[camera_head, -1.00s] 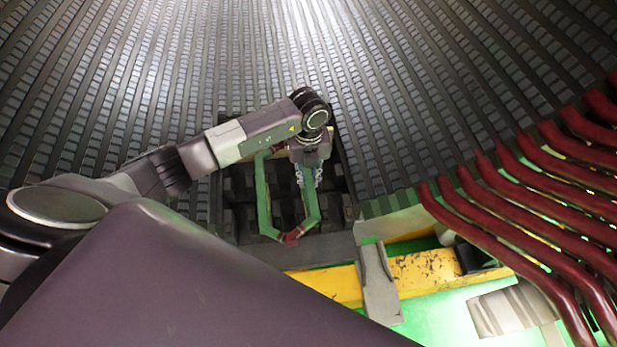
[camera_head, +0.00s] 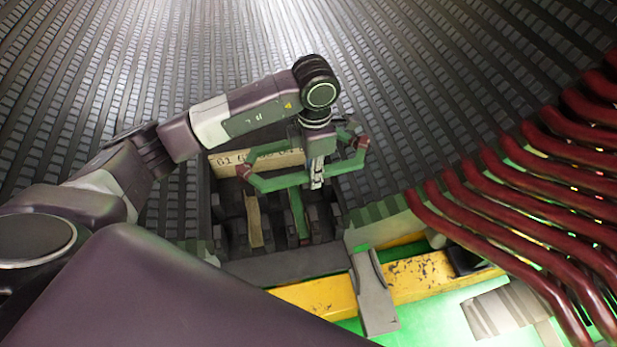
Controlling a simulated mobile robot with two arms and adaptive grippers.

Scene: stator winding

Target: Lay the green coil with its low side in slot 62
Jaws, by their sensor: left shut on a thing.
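The green coil (camera_head: 277,183) is a hexagonal loop with dark red ends. It hangs in the air above the dark slotted recess, lying crosswise, one end left and one end upper right. My left gripper (camera_head: 316,180) points down and is shut on the coil's near side. Part of the coil is hidden behind my gripper and wrist. A tan number plate (camera_head: 228,159) stands behind the coil at the back of the recess. My right gripper is not in view.
The recess (camera_head: 275,232) has dark slot walls, a tan strip (camera_head: 254,220) and an upright green strip (camera_head: 298,214). A yellow beam (camera_head: 420,276) and grey bracket (camera_head: 374,292) lie in front. Several dark red coil ends (camera_head: 490,205) fill the right side.

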